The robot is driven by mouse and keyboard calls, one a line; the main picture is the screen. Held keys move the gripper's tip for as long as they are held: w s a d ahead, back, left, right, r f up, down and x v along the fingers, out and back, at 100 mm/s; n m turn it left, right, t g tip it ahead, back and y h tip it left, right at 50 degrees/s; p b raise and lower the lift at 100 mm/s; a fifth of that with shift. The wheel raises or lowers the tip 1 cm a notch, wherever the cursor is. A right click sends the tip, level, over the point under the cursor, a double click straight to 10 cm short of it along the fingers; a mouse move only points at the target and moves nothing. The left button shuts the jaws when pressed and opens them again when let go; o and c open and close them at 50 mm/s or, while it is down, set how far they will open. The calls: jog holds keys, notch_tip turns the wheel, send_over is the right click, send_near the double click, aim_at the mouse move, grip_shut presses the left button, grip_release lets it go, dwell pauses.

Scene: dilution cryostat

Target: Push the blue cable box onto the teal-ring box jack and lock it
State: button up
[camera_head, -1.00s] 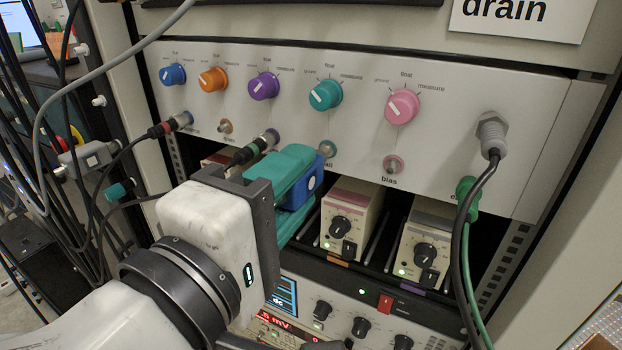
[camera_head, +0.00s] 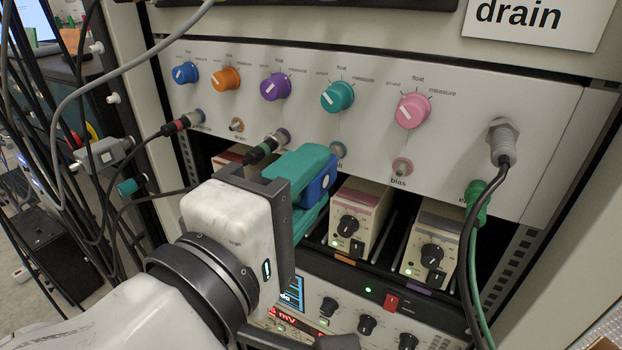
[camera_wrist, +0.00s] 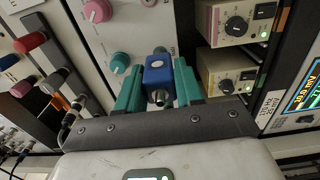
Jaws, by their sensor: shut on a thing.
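The blue cable box (camera_head: 319,187) is between the teal fingers of my gripper (camera_head: 314,188), which is shut on it. In the wrist view the blue box (camera_wrist: 159,74) sits between the two fingers, with a metal connector (camera_wrist: 159,97) on its near end. The teal-ring jack (camera_head: 338,150) is on the pale panel, below the teal knob (camera_head: 337,97). The box is close in front of the jack in the head view. The upper finger and box hide the mating end, so I cannot tell whether they touch or the lock is engaged.
A cabled plug (camera_head: 268,147) sits in a jack just left of my gripper. A pink-ring jack (camera_head: 402,167) is to the right, and a green plug (camera_head: 476,203) with cables beyond it. Cream modules (camera_head: 357,217) stand below the panel. Loose cables hang at the left.

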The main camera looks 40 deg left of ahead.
jog(key=shift+w+a, duration=0.1)
jog(key=shift+w, duration=0.45)
grip_shut()
jog(key=shift+w+r+p, duration=0.1)
jog(key=shift+w+p, duration=0.15)
jog(key=shift+p, duration=0.55)
dwell(0.3)
jog(key=m+b, duration=0.2)
jog(key=m, duration=0.1)
jog(key=shift+f+b, duration=0.2)
jog(key=shift+b, duration=0.1)
jog(key=m+b, duration=0.3)
jog(key=m, duration=0.2)
jog(key=shift+b, duration=0.35)
jog(key=m+b, duration=0.3)
jog(key=m, duration=0.1)
jog(key=shift+w+m, duration=0.1)
jog(key=shift+m, duration=0.2)
jog(key=shift+r+m+b, duration=0.2)
jog(key=shift+m+b, duration=0.45)
jog(key=shift+m, duration=0.65)
